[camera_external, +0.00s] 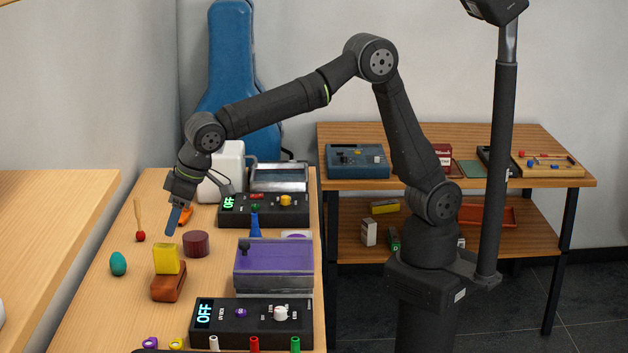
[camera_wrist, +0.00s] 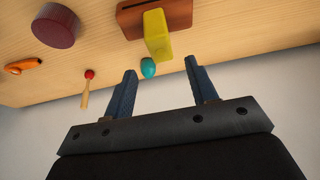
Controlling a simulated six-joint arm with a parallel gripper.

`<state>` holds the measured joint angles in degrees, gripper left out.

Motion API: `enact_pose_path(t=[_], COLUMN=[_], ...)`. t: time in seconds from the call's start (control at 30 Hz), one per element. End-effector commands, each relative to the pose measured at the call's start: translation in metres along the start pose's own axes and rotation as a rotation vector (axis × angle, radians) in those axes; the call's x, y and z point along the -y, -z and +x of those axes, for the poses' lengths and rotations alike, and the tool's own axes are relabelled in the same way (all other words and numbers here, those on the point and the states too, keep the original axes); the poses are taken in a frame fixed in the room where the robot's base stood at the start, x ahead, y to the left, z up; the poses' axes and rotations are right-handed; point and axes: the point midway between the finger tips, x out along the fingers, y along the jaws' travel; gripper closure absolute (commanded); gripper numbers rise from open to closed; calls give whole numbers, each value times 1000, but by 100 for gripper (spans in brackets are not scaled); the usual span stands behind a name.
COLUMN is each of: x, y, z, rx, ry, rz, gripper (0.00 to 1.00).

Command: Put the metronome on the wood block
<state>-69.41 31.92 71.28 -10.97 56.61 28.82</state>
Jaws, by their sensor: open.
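The yellow metronome (camera_external: 166,260), a small blocky upright shape, stands on the reddish-brown wood block (camera_external: 168,287) on the table. In the wrist view the metronome (camera_wrist: 157,36) appears on top of the wood block (camera_wrist: 178,14), which has a dark slot in its side. My gripper (camera_external: 174,222) is open and empty, above and a little behind the metronome in the external view. In the wrist view its two blue fingers (camera_wrist: 160,68) are spread apart, with nothing between them; the metronome lies beyond their tips.
A teal egg (camera_external: 118,264), a red-tipped stick (camera_external: 140,230) and a dark red cylinder (camera_external: 196,244) are close by. Bare table (camera_external: 110,315) lies at front left.

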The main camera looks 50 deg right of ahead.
Motion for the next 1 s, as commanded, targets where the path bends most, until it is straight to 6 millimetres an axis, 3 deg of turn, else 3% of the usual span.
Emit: enact_pose_path(t=[0.2, 0.6, 0.77, 1.0], x=[0, 0, 0, 0], y=[0, 0, 0, -1], z=[-23, -25, -13, 31], rx=[-1, 0, 3, 4], ry=[1, 0, -1, -2], rz=[0, 1, 0, 0], gripper=[48, 48, 48, 48])
